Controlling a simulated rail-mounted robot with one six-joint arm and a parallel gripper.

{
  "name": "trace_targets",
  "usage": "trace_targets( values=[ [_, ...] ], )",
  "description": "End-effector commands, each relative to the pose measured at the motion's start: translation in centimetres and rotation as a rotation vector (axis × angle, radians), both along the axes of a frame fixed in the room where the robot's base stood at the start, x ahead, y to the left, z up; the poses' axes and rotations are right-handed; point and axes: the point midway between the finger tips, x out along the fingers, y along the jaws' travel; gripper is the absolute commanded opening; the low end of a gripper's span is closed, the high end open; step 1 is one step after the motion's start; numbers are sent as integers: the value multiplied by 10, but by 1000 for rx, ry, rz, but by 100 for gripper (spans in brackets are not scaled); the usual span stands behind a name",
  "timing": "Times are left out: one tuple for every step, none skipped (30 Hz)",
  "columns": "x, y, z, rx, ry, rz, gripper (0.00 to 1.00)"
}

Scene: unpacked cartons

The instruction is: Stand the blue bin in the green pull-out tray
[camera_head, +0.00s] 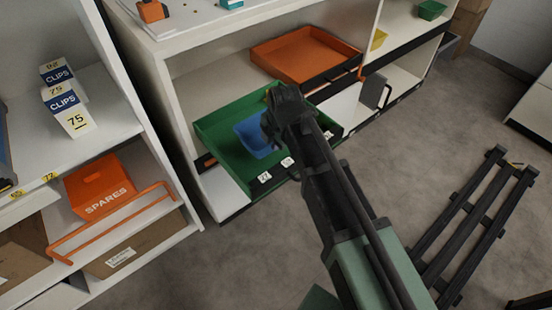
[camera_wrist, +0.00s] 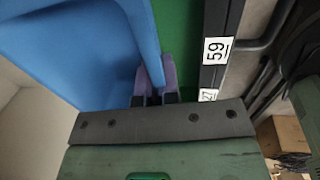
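The blue bin (camera_head: 252,140) is inside the green pull-out tray (camera_head: 213,121), towards its front right. It looks roughly upright, but I cannot tell whether its base rests on the tray floor. My gripper (camera_head: 271,124) is at the bin's right side and hides part of it. In the wrist view, the purple fingertips (camera_wrist: 155,84) are closed on the wall of the blue bin (camera_wrist: 70,45), one on each side of it. The green tray (camera_wrist: 180,30) shows just beyond the fingers, with its dark front edge and number labels at the right.
An orange tray (camera_head: 293,50) is behind the green one on the same shelf unit. A yellow bin (camera_head: 379,39) and a small green bin (camera_head: 432,10) stand further right. An orange SPARES bin (camera_head: 98,187) and CLIPS cartons (camera_head: 70,110) are at left. A dark slatted frame (camera_head: 470,220) lies on the floor.

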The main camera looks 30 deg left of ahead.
Motion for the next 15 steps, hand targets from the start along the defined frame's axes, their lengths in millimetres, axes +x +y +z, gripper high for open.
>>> trace_targets(
  values=[
    [0, 0, -11, 0, 0, 0, 0],
    [0, 0, -18, 0, 0, 0, 0],
    [0, 0, -27, 0, 0, 0, 0],
    [0, 0, -34, 0, 0, 0, 0],
    [0, 0, -40, 0, 0, 0, 0],
    [0, 0, -45, 0, 0, 0, 0],
    [0, 0, -45, 0, 0, 0, 0],
    [0, 0, -44, 0, 0, 0, 0],
    [0, 0, -41, 0, 0, 0, 0],
    [0, 0, -40, 0, 0, 0, 0],
    [0, 0, -39, 0, 0, 0, 0],
    [0, 0, -39, 0, 0, 0, 0],
    [0, 0, -39, 0, 0, 0, 0],
    [0, 0, -40, 0, 0, 0, 0],
    [0, 0, -41, 0, 0, 0, 0]
  ],
)
